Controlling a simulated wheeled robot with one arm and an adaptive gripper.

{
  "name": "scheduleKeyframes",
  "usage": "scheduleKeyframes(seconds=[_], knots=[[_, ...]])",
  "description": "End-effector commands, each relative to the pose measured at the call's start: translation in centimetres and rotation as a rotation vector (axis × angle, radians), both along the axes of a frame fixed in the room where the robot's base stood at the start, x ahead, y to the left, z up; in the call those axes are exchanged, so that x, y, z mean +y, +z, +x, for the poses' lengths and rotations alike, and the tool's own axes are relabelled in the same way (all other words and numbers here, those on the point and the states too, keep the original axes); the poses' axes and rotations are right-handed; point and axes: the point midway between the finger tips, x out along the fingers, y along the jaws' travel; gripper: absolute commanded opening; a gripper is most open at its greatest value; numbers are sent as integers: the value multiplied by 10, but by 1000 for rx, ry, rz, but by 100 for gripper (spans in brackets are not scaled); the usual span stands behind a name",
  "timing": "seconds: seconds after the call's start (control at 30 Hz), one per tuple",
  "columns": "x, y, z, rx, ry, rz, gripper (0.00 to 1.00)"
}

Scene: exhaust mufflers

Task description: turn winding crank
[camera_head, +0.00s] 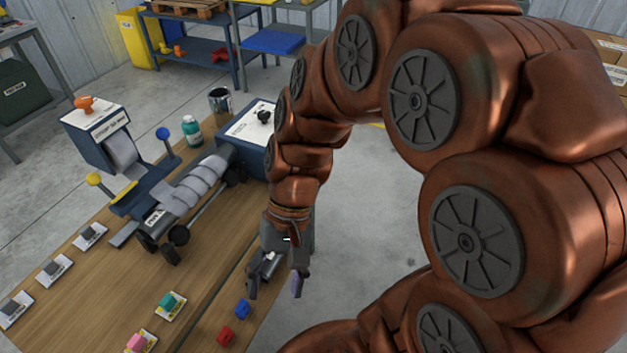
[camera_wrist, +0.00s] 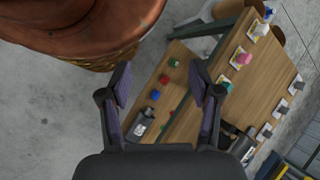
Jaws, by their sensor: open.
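A bench machine with a grey wound roll (camera_head: 192,190) stands on the wooden table. Black round knobs (camera_head: 178,235) show at the roll's near end; I cannot tell for sure which part is the winding crank. A yellow-knobbed lever (camera_head: 94,179) and a blue-knobbed lever (camera_head: 163,133) rise from the machine. A small black handle (camera_head: 265,116) is on the blue box behind. My gripper (camera_head: 275,288) is open and empty, pointing down to the right of the machine, apart from it. Its spread fingers (camera_wrist: 160,72) also show in the wrist view, with nothing between them.
A green bottle (camera_head: 192,131) and a can (camera_head: 220,100) stand behind the roll. Floor right of the table is clear.

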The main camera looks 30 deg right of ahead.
Motion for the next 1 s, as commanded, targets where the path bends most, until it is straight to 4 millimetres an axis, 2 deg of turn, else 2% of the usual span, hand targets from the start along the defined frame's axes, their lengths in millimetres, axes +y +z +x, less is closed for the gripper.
scheduleKeyframes(seconds=[0.13, 0.3, 0.47, 0.57, 0.77, 0.87, 1.0], knots=[[12, -12, 28, 77, -156, 133, 63], [17, -20, 65, 148, -337, 285, 63], [10, -29, 105, 207, -519, 426, 63], [-1, -34, 131, 239, -637, 516, 63], [-38, -51, 182, 297, -883, 694, 63], [-64, -61, 206, 321, -1011, 785, 63], [-109, -81, 235, 347, -1193, 908, 63]])
